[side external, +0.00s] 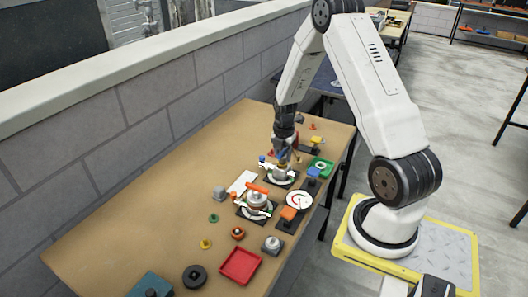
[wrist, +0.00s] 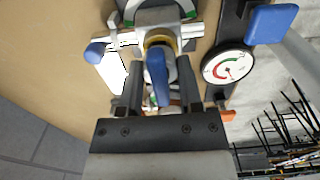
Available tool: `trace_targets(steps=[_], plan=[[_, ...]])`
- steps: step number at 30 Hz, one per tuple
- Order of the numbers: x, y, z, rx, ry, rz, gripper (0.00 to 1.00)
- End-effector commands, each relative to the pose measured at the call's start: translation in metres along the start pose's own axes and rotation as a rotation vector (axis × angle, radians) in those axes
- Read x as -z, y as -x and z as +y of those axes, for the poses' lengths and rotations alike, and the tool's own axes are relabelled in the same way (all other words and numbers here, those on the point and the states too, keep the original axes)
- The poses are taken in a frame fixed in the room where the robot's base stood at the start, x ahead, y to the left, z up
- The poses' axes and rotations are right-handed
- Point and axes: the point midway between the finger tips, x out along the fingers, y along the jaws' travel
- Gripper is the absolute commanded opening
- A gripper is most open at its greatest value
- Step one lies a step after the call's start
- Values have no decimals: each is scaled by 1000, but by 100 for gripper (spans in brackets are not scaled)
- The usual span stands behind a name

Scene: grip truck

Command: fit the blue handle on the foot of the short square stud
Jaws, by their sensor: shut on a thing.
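My gripper (wrist: 160,92) points down at the far part of the bench, and in the side view my gripper (side external: 283,152) is over a grey fitting (side external: 281,175) on a dark plate. In the wrist view a blue handle (wrist: 157,77) stands between the two dark fingers, and they are shut on it. Its far end lies over the brass-coloured ring (wrist: 158,40) of the metal fitting (wrist: 183,32). I cannot tell whether the handle touches the fitting. The square stud is hidden or too small to make out there. A second blue grip (wrist: 95,52) sticks out at the fitting's left.
A dial gauge (side external: 299,199) and a blue lever (side external: 313,172) stand close to the right. A similar fitting with an orange-red handle (side external: 257,188) is nearer. A green tray (side external: 322,167), a red tray (side external: 240,266) and several small parts lie around. The left bench side is clear.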

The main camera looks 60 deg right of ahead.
Motion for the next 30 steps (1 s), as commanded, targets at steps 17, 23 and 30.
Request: trace_targets(steps=[17, 23, 30], plan=[[0, -2, 0, 0, 0, 0, 0], [0, -5, 0, 0, 0, 0, 0], [0, -5, 0, 0, 0, 0, 0]])
